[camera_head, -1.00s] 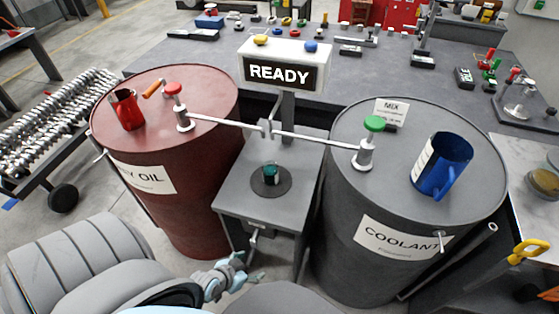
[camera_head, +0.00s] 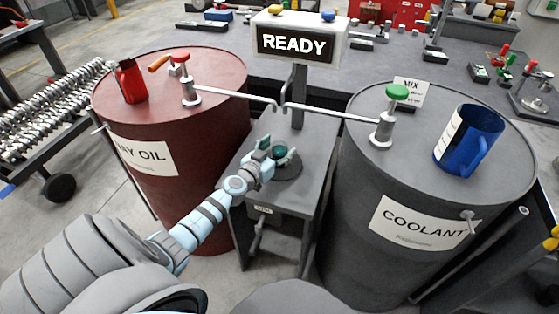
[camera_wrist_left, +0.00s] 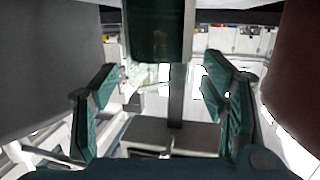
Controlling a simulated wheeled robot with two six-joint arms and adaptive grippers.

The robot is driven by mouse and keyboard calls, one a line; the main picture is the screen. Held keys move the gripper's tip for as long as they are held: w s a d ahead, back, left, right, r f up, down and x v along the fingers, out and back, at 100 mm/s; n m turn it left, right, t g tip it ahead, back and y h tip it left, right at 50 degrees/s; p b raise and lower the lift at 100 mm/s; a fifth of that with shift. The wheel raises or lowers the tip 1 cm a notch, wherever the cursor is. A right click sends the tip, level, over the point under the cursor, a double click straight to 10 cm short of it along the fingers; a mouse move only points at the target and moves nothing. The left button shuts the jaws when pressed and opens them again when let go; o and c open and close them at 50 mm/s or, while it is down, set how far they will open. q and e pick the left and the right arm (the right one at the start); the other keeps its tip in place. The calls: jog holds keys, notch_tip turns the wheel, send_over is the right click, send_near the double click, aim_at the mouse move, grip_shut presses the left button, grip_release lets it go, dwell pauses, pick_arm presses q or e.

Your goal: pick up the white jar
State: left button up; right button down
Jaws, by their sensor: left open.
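I see no clearly white jar. A small dark teal jar (camera_head: 280,152) stands upright on the round dark pad (camera_head: 288,172) of the small grey stand between the two barrels. My left gripper (camera_head: 270,154) is at the jar's near left side, with its fingers open. In the left wrist view the open fingers (camera_wrist_left: 160,80) are spread to both sides, and a dark green jar-like body (camera_wrist_left: 158,32) shows at top centre between them, beyond the tips. I cannot tell whether the fingers touch it. My right gripper is not in view.
The red barrel (camera_head: 185,120) stands left of the stand and the grey barrel (camera_head: 370,215) right. Their thin spouts (camera_head: 240,97) reach in above the stand. A READY sign (camera_head: 295,44) on a post rises behind the jar. A blue jug (camera_head: 467,140) sits on the grey barrel.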

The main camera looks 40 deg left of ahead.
pick_arm(q)
jog(key=shift+w+f, duration=0.2)
jog(key=shift+w, duration=0.45)
jog(key=shift+s+r, duration=0.1)
jog(key=shift+s, duration=0.05)
jog(key=c, duration=1.4)
